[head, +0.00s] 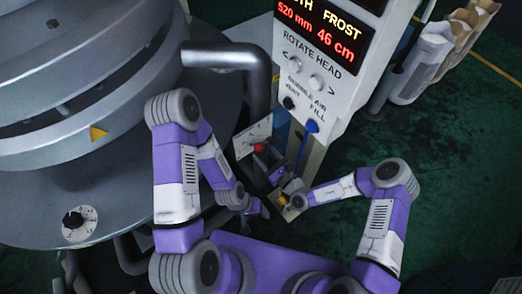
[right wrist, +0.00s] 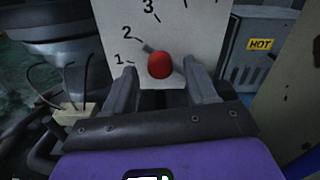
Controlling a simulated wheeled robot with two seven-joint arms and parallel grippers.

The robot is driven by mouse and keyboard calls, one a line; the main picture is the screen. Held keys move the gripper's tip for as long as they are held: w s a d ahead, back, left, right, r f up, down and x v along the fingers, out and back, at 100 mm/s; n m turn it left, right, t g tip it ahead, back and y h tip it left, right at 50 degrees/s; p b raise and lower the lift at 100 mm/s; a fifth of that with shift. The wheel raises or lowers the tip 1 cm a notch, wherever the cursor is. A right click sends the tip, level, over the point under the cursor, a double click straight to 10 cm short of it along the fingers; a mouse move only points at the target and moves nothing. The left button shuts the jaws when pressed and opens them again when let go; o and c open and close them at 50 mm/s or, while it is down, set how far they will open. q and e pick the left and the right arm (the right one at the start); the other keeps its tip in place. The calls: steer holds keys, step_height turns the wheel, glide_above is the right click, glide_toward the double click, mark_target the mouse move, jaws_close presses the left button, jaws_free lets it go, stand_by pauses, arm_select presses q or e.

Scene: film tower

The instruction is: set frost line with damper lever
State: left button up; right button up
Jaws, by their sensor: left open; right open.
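The damper lever has a red knob (right wrist: 160,64) on a white scale plate (right wrist: 185,22) marked 1, 2, 3 in the right wrist view. Its grey shaft points up-left, near the mark for 2. The knob also shows in the head view (head: 259,148). My right gripper (right wrist: 162,84) is open, with one finger on each side of the knob in the picture; I cannot tell whether they touch it. My left gripper (head: 259,208) is open and empty, below the plate. The display (head: 318,28) reads FROST 46 cm, beside 520 mm.
A bent grey pipe (head: 255,75) runs above the plate. A grey HOT box (right wrist: 258,50) is right of the plate.

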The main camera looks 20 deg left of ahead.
mark_target(261, 151)
steer(key=shift+b+x, duration=0.3)
steer(key=shift+x, duration=1.25)
steer(key=shift+c, duration=0.4)
steer(key=shift+s+d, duration=0.1)
steer(key=shift+s, duration=0.05)
jaws_close()
